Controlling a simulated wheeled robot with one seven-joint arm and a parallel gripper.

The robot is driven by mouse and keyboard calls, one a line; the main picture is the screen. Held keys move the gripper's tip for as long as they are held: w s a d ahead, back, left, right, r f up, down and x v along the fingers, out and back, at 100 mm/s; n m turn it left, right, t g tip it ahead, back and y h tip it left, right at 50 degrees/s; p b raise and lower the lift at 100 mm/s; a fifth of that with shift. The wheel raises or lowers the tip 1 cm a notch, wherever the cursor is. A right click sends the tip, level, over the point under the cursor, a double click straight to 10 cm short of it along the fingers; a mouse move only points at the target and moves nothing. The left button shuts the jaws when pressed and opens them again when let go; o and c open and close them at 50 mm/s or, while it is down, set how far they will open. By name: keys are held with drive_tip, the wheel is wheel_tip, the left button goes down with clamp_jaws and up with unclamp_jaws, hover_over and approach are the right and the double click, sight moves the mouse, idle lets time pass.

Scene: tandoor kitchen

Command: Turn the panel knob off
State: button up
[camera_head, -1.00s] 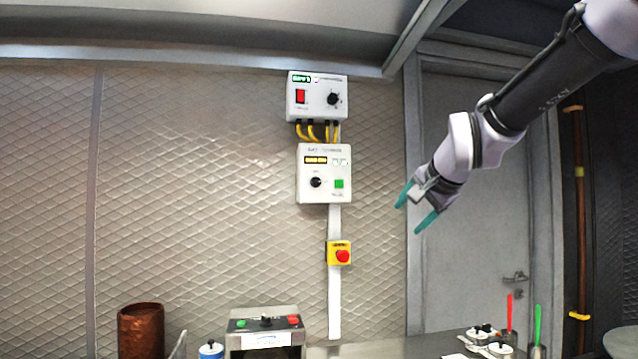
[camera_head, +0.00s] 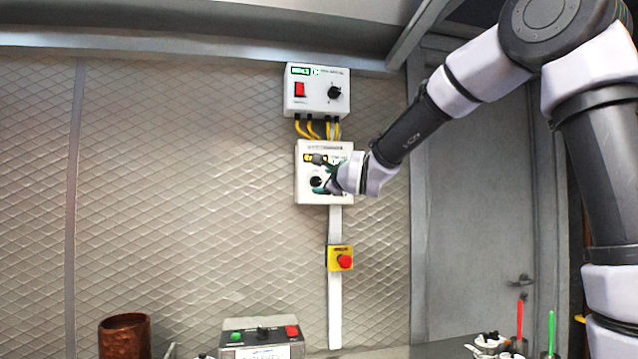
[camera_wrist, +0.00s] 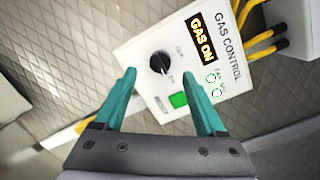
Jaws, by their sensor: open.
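The white gas control panel (camera_head: 306,197) hangs on the wall below another white box. Its black knob (camera_head: 316,182) is at the panel's lower left; in the wrist view the knob (camera_wrist: 160,63) shows clearly beside a green button (camera_wrist: 179,100). The panel's display (camera_wrist: 202,37) reads GAS ON. My gripper (camera_head: 322,176) is in front of the panel, near the knob. In the wrist view my gripper (camera_wrist: 166,78) is open, its teal fingers apart with nothing between them; the knob lies beyond the fingertips, apart from them.
The upper white box (camera_head: 316,104) has a red switch and a dark knob. Yellow cables (camera_head: 314,129) run between the boxes. A red emergency button (camera_head: 344,262) on a yellow plate is below the panel. A copper pot (camera_head: 125,337) and a grey button box (camera_head: 262,338) stand lower down.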

sight(318, 182)
drive_tip(key=shift+x, duration=2.15)
clamp_jaws()
